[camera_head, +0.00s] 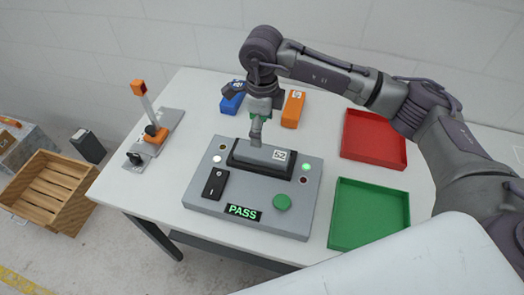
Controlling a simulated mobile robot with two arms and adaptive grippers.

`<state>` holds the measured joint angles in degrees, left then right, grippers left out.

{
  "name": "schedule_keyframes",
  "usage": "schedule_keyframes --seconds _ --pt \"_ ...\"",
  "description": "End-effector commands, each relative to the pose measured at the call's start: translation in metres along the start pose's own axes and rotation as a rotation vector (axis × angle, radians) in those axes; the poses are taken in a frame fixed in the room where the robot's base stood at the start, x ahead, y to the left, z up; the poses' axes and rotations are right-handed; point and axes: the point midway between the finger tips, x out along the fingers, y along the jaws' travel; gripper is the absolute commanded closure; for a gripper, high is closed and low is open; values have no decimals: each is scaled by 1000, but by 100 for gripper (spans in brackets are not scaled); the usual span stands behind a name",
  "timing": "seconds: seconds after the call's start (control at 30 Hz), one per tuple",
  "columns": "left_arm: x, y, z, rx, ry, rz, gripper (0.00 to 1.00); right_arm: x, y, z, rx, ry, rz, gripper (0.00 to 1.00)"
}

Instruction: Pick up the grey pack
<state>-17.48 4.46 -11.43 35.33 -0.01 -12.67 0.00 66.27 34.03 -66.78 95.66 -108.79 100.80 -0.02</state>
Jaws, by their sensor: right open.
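The grey pack (272,154), labelled 52, lies in the dark cradle on top of the grey test station (237,219). The station's display (243,212) reads PASS in green. My right gripper (257,138) is directly above the pack, pointing down at its left part. Its fingers are small here and partly overlap the pack; they are open, and I cannot tell whether they touch it. My left gripper is not in view.
A blue pack (232,97) and an orange pack (292,108) lie behind the station. A red tray (374,138) and a green tray (370,214) are on the right, both empty. An orange-handled lever device (155,134) stands at left. A wooden crate (48,190) is beside the table.

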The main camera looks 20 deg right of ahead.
Motion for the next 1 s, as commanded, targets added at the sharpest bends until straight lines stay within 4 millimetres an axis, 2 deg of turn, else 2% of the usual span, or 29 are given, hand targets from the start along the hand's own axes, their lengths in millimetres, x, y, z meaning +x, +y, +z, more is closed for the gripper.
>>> schedule_keyframes --seconds 0.1,0.2,0.37,0.5,0.7,0.97,1.0 --pt "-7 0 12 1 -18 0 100 20 1 0 -1 1 3 10" --pt "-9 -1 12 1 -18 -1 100 31 0 0 0 0 1 10" --pt "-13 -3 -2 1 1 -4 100 40 1 0 -1 0 1 10" --pt "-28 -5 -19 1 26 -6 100 58 4 -1 -1 3 4 10" --pt "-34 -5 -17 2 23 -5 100 84 3 -1 -1 0 1 10" --pt "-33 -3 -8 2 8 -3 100 88 3 -1 -2 -1 0 10" --pt "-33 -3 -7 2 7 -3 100 88 3 -1 -2 -1 0 15"
